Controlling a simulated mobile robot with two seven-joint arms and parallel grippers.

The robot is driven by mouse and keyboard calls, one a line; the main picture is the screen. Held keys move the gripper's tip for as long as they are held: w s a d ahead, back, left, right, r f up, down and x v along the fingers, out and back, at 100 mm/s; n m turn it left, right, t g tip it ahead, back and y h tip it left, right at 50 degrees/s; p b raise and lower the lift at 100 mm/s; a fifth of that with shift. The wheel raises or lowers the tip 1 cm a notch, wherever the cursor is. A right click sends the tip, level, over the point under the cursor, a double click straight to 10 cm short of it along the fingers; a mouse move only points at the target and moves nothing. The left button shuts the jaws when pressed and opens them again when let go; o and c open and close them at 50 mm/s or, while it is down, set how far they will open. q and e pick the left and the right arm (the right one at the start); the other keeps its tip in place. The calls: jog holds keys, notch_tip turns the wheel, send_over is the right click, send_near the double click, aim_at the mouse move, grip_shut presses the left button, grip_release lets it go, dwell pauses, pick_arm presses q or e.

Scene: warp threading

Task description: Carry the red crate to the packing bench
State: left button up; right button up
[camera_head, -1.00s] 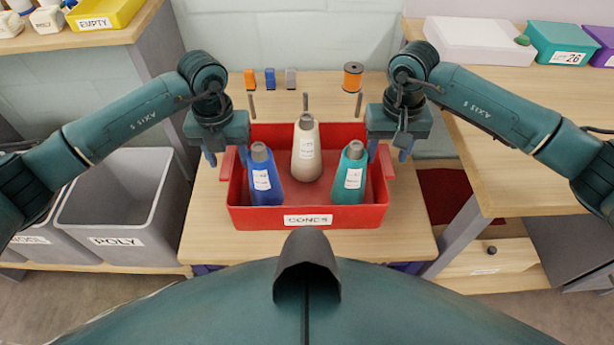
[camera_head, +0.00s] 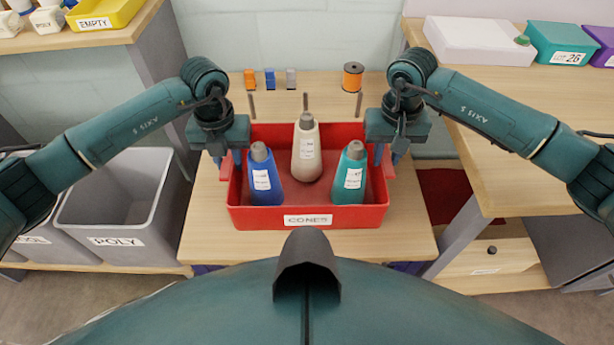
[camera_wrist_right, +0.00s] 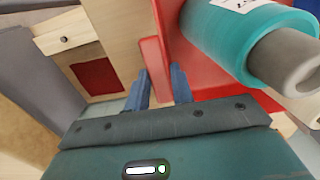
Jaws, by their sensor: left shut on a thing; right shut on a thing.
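The red crate (camera_head: 350,222), labelled CONES, sits on a wooden bench in front of me in the head view. Three cones stand in it: a blue one (camera_head: 265,190), a cream one (camera_head: 306,152) and a teal one (camera_head: 350,180). My left gripper (camera_head: 227,158) is shut on the crate's left handle. My right gripper (camera_head: 389,158) is shut on its right handle. In the right wrist view, the blue fingers (camera_wrist_right: 159,90) straddle the red handle, and the teal cone (camera_wrist_right: 240,40) is close beside them.
Pegs and small spools, with an orange spool (camera_head: 353,75), stand behind the crate. A grey POLY bin (camera_head: 130,215) is at left. A wooden bench at right (camera_head: 520,150) holds a white box (camera_head: 478,40) and a teal box (camera_head: 560,43). A yellow EMPTY tray (camera_head: 97,14) is at upper left.

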pick_arm(q)
grip_shut()
pick_arm(e)
grip_shut()
pick_arm(q)
jog(key=shift+r, duration=0.2)
pick_arm(e)
jog(key=shift+r, duration=0.15)
